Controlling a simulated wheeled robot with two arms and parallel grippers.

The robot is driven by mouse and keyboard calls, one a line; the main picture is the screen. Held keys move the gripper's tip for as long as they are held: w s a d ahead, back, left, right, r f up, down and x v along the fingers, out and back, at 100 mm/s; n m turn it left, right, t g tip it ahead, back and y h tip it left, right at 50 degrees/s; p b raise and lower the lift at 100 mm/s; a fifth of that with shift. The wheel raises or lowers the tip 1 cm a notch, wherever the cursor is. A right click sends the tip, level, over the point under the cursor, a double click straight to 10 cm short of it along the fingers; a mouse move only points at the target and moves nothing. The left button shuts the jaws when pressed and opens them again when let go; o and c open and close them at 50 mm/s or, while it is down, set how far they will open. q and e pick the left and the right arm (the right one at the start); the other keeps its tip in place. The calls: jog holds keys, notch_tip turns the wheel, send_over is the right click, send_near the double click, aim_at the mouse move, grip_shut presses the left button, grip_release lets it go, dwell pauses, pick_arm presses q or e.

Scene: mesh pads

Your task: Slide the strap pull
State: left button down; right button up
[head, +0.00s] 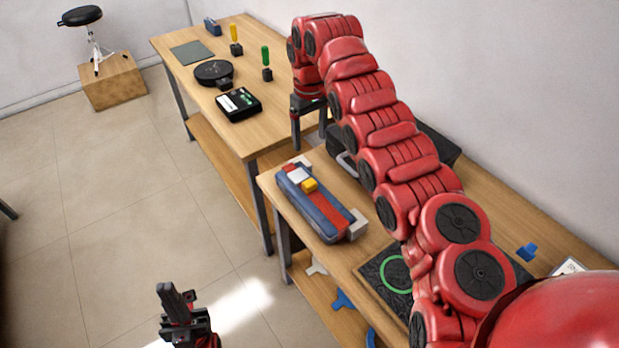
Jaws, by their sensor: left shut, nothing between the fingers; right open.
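A long blue block (318,214) with a red strap (328,200) along its top lies on the nearer wooden table. A small yellow pull (310,185) sits on the strap, close to a white patch at the block's far end. Pale brackets (357,226) stand at its ends. My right gripper (309,138) points down, open, beyond the block's far end and apart from the yellow pull. My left gripper (168,290) is shut and empty, over the floor at the lower left, far from the block.
My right arm hides part of the nearer table. A black mat with a green ring (394,272) lies there, and a dark case (437,145) stands behind the arm. The farther table (187,85) holds a black box (238,105), a round black disc (213,72) and upright handles.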

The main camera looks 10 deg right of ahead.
aim_at(310, 182)
notch_tip(310, 182, down, 15)
jog(key=p, duration=0.4)
jog(key=shift+a+f, duration=0.1)
jog(key=shift+f, duration=0.85)
jog(key=shift+c, duration=0.3)
jog(key=shift+w, duration=0.1)
grip_shut()
